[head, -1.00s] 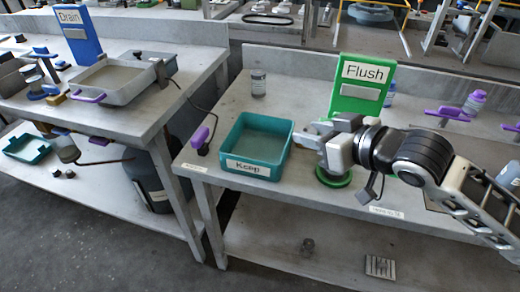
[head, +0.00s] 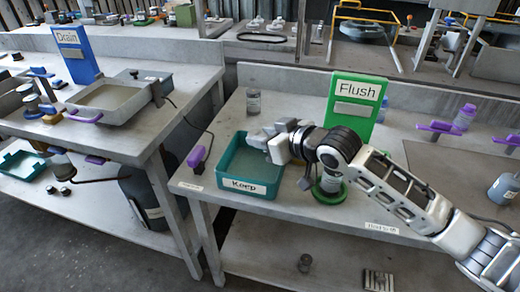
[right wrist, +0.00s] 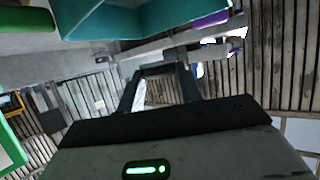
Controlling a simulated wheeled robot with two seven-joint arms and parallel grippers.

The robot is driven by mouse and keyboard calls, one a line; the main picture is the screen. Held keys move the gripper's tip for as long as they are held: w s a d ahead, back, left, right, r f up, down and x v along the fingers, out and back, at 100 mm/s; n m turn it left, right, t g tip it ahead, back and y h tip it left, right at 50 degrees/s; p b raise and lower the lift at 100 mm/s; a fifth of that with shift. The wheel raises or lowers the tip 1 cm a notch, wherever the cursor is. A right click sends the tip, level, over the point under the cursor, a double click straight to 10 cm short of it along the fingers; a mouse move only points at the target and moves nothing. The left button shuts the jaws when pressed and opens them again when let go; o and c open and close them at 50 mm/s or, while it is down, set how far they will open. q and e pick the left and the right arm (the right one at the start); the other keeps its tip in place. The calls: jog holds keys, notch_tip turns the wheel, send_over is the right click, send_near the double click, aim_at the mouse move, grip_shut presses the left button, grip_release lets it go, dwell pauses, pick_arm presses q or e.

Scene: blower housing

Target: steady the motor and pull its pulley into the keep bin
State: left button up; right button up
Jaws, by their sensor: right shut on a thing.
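The teal keep bin (head: 250,187), labelled "Keep", stands near the front edge of the right bench. It also shows at the top of the right wrist view (right wrist: 150,18). My right gripper (head: 266,138) reaches in from the right, with its tips over the bin's back right part. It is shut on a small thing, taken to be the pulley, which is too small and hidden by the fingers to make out. I cannot pick out the motor for certain. My left gripper is not in view.
A green "Flush" board (head: 355,105) stands behind my right arm.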

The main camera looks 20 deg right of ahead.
jog(key=shift+w+a+f, duration=0.25)
jog(key=shift+w+f, duration=0.25)
jog(key=shift+f, duration=0.1)
jog(key=shift+w+f, duration=0.15)
jog(key=shift+f, duration=1.65)
jog(key=shift+f, duration=0.6)
jog(key=o, duration=1.1)
